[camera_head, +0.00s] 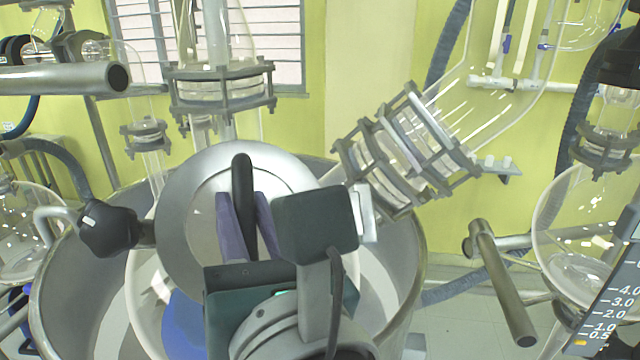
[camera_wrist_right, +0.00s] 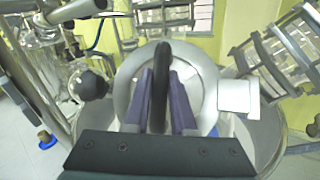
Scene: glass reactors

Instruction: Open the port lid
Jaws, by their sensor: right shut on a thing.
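The port lid (camera_head: 185,225) is a round silver metal disc with a black upright handle (camera_head: 242,190) across its middle. It stands tilted, facing me, over the glass reactor vessel, and it also shows in the right wrist view (camera_wrist_right: 207,75). My right gripper (camera_head: 248,215) has its two purple fingers on either side of the black handle, shut on it. The fingers also show in the right wrist view (camera_wrist_right: 160,95). A black knob (camera_head: 108,228) sits at the lid's left side. My left gripper is not in view. The port opening behind the lid is mostly hidden.
A wide metal vessel (camera_head: 70,290) surrounds the reactor. Clamped glass joints stand behind (camera_head: 220,88) and at the right (camera_head: 405,150). A metal bar (camera_head: 60,78) juts in at upper left, and another pipe (camera_head: 505,290) stands at right. A round glass flask (camera_head: 575,235) is at far right.

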